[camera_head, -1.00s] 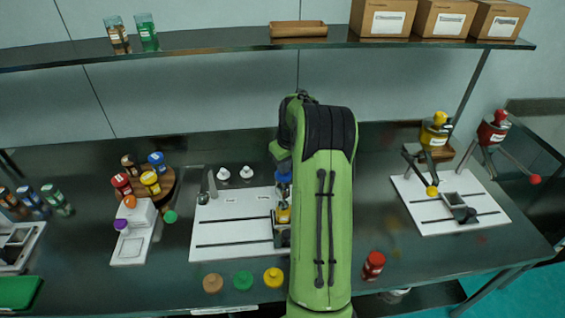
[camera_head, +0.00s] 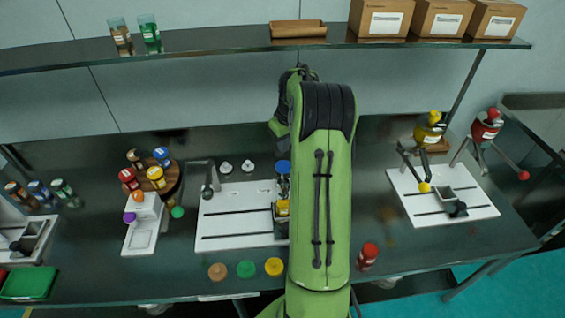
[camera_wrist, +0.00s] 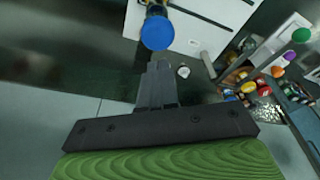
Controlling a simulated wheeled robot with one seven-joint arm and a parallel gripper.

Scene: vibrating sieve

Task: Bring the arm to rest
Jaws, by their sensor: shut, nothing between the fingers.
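My green arm stands up in the middle of the head view, over the bench. My gripper shows in the wrist view (camera_wrist: 157,85), with its dark fingers together and nothing between them. Beyond the fingertips in the wrist view is a blue round top (camera_wrist: 157,33). In the head view a blue-topped thing (camera_head: 283,167) with a yellow part below it stands at the right of the white slotted plate (camera_head: 235,226), partly hidden by my arm. The gripper itself is hidden behind the arm in the head view.
A round wooden stand (camera_head: 172,178) with several capped jars is at the left. A red jar (camera_head: 368,256) stands right of my arm. Another white plate (camera_head: 450,205) with a yellow-topped device is further right. A shelf (camera_head: 230,43) with boxes (camera_head: 381,18) runs along the back.

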